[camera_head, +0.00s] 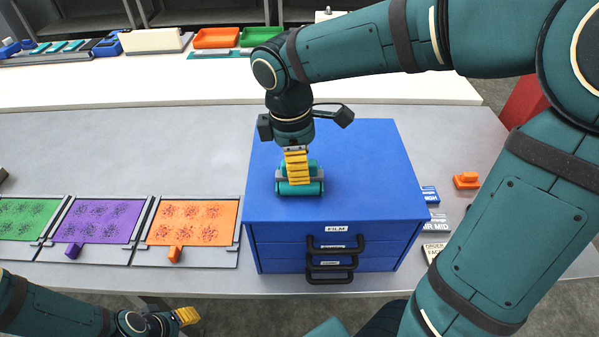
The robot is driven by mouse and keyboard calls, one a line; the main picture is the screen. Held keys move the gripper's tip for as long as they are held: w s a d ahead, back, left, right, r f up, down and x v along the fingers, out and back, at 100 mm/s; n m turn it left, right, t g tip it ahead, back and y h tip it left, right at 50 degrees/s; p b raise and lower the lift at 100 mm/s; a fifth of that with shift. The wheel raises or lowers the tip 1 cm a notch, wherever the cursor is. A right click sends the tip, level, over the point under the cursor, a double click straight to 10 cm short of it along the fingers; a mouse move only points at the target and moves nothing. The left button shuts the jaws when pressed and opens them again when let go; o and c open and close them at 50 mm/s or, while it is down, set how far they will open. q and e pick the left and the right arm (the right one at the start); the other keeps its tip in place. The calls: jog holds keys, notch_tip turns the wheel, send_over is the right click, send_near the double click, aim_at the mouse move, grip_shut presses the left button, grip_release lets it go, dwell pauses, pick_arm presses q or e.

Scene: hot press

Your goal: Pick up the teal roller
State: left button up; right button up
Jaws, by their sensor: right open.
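The teal roller (300,188) lies on top of the blue drawer cabinet (375,175), towards its left side. It has teal cylinders and a grey middle part. My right gripper (298,178) points down at the roller from above, its yellow fingers in front of the roller's middle. It is open. The fingers hide part of the roller, and I cannot tell whether they touch it. My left gripper (188,316) is low at the left, in front of the table's front edge and away from the roller.
Green (25,218), purple (98,222) and orange (192,222) speckled sheets lie in frames left of the cabinet. A small orange piece (466,181) and labelled blocks are at its right. Trays (217,38) stand on the white back surface. The grey table behind the sheets is clear.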

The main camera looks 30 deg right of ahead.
notch_tip(320, 180, down, 2)
jog(key=shift+d+f, duration=0.1)
jog(key=shift+f, duration=0.1)
jog(key=shift+s, duration=0.1)
grip_shut()
notch_tip(320, 180, up, 10)
jog(key=shift+f+p, duration=0.15)
jog(key=shift+p, duration=0.6)
jog(key=shift+r, duration=0.2)
